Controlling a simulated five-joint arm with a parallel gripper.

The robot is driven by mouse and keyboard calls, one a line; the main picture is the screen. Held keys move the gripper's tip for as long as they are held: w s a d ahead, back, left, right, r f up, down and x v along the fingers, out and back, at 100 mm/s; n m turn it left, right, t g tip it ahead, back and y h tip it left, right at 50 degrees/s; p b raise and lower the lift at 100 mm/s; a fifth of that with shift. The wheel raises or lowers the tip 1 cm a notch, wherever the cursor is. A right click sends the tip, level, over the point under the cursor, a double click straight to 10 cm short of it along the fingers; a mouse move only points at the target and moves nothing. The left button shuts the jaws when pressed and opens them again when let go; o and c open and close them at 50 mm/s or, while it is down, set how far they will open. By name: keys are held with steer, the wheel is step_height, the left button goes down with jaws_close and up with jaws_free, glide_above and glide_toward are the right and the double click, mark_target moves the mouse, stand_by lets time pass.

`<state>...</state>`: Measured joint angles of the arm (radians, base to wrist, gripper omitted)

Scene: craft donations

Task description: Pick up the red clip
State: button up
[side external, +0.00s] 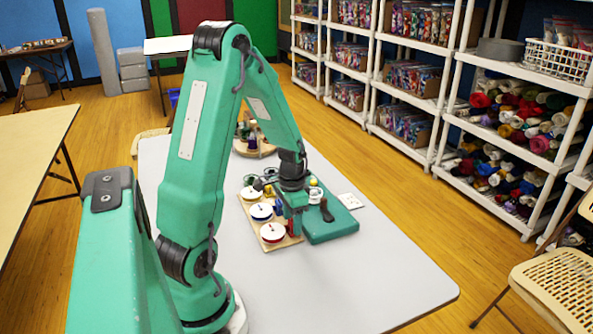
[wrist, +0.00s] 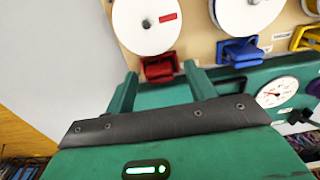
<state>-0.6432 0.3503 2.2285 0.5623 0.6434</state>
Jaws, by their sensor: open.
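The red clip (wrist: 160,68) shows in the wrist view at the edge of a pale wooden board (wrist: 195,52), below a white disc with a red mark. My gripper (wrist: 160,72) is open, with one green finger on each side of the red clip. The jaws are empty, and I cannot tell whether either finger touches the clip. In the side external view my gripper (side external: 293,228) points down over the board's right side, next to a green case.
A blue clip (wrist: 240,51) and a yellow clip (wrist: 306,38) lie along the same board edge, close to the right finger. The green case (side external: 335,224) with a dial (wrist: 277,92) adjoins the board. The near part of the grey table (side external: 350,285) is clear.

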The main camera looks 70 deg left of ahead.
stand_by(0.3)
steer(key=c, duration=1)
steer(key=shift+c, duration=0.2)
steer(key=shift+r, duration=0.15)
steer(key=shift+r, duration=0.7)
steer(key=r, duration=0.3)
steer(key=shift+w+d, duration=0.1)
steer(key=shift+d, duration=0.25)
steer(key=w+d+r, duration=0.1)
steer(key=d+r, duration=0.5)
steer(key=d, duration=0.5)
steer(key=shift+r, duration=0.2)
